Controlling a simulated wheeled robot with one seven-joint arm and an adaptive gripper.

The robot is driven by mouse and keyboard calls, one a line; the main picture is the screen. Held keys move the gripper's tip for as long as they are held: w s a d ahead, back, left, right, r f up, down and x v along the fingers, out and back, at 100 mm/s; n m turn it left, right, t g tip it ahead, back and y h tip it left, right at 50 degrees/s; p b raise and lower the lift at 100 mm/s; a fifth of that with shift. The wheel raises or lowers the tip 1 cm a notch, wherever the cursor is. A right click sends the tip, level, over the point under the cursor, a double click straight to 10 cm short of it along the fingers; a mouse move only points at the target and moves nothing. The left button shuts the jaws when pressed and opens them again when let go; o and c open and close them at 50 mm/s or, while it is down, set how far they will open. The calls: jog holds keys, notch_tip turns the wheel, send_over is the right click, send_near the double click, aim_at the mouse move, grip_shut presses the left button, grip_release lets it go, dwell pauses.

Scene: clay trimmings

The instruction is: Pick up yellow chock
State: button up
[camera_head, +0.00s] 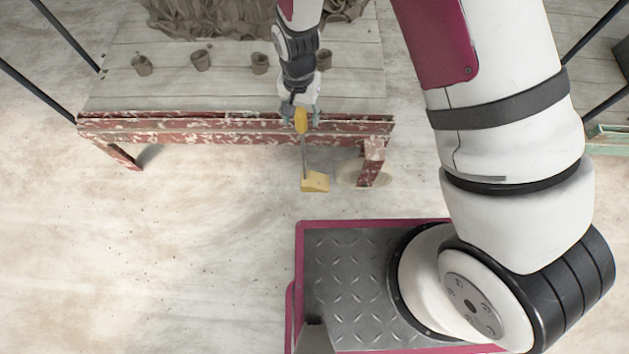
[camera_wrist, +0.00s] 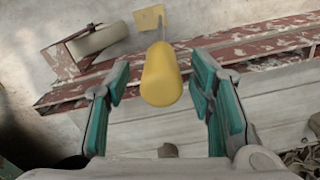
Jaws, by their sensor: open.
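The yellow chock is a small yellow wedge (camera_head: 315,182) low in front of the table, with a thin rod rising to a rounded yellow grip (camera_head: 301,122). In the wrist view the yellow grip (camera_wrist: 162,76) is large and central, and the wedge (camera_wrist: 150,17) shows at the top, beyond the table edge. My gripper (camera_head: 300,112) is at the table's front edge, by the grip. Its teal-padded fingers (camera_wrist: 161,72) are open, one on each side of the grip in the wrist view, with visible gaps. The grip's exact depth between them is hard to tell.
The plank table (camera_head: 230,92) has a worn red front edge and legs. Several small clay cups, one being a cup (camera_head: 201,60), stand on it before a clay heap (camera_head: 215,15). A pale round thing (camera_head: 348,172) is by the right leg. The floor (camera_head: 170,250) at left is clear.

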notch_tip(320, 180, down, 4)
jog(key=shift+r+b, duration=0.2)
jog(key=shift+b, duration=0.45)
grip_shut()
jog(key=shift+r, duration=0.15)
